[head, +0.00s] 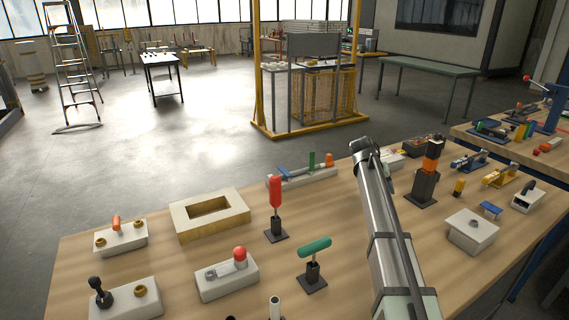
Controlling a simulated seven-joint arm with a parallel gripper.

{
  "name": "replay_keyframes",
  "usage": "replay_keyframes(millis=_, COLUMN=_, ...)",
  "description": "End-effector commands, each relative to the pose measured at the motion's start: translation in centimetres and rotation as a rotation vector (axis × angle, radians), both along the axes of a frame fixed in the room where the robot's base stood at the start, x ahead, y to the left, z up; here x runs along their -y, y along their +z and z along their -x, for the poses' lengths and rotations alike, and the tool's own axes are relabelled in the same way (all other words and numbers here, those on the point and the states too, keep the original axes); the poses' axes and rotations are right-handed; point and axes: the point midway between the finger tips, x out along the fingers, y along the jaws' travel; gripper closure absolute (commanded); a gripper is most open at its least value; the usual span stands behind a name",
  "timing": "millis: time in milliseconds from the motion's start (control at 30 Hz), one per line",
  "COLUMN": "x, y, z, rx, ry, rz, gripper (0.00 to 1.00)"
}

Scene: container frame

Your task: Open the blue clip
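I cannot tell for sure which blue part is the blue clip. A small blue piece (490,210) sits at the right, behind a white box. A blue toggle-like fixture (469,161) stands further back right. My arm rises from the bottom edge and ends in a dark part at the back of the bench, right of the long blue bar. My gripper's fingers cannot be made out there, and no held object shows.
Around the arm on the wooden bench (75,262) stand a red-handled post (275,205), a green T-handle (314,250), a hollow pale block (182,225), a red-knobbed block (227,281), a black-and-orange post (428,165) and a white box (472,230). Bare wood lies between them.

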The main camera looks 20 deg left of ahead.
Motion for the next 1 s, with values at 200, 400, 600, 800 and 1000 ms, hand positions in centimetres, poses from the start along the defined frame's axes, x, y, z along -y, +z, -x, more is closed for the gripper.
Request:
replay_keyframes(millis=200, x=-14.0, y=0.9, z=-1.8, rx=-0.23, ry=0.367, rz=-0.158, gripper=0.51)
replay_keyframes(millis=400, x=-24.4, y=2.9, z=-1.7, rx=-0.374, ry=0.66, rz=-0.271, gripper=0.51)
replay_keyframes(millis=600, x=-31.2, y=6.7, z=-2.7, rx=-0.431, ry=0.775, rz=-0.323, gripper=0.51)
replay_keyframes(millis=800, x=-36.1, y=11.9, z=-4.6, rx=-0.453, ry=0.775, rz=-0.338, gripper=0.51)
replay_keyframes(millis=1000, x=-38.7, y=15.4, z=-5.4, rx=-0.458, ry=0.746, rz=-0.339, gripper=0.51)
